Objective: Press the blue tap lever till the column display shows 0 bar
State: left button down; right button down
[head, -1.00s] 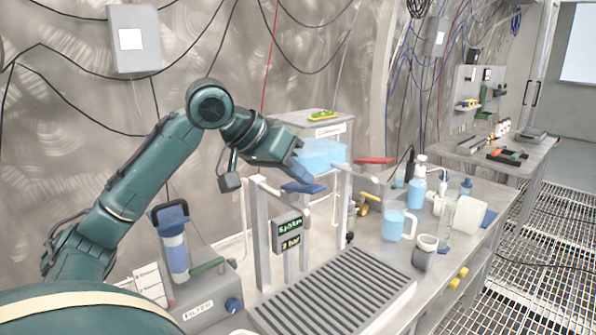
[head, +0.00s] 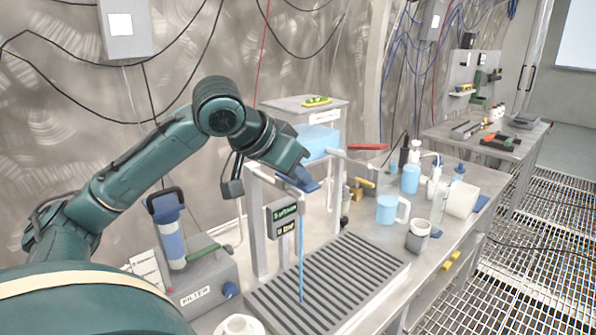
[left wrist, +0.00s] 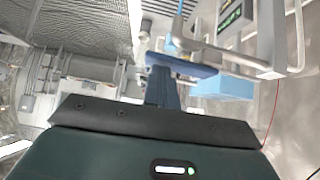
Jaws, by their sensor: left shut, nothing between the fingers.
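The blue tap lever (head: 311,186) is at the front of the tap above the drip grate (head: 335,285). It also shows in the left wrist view (left wrist: 190,67). My left gripper (head: 298,176) is shut and empty, its fingertips at the lever and seemingly touching it from above; the fingers also show in the left wrist view (left wrist: 163,88). A thin blue water stream (head: 301,262) falls from the tap to the grate. The column display (head: 285,218) has green text above and a yellow line that looks like 0 bar, though small and blurred. My right gripper is out of view.
A filter unit (head: 205,275) is at left, a white cup (head: 238,326) in front.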

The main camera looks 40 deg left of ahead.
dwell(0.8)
pick_arm(q)
jog(key=shift+r+p, duration=0.75)
jog(key=shift+p, duration=0.1)
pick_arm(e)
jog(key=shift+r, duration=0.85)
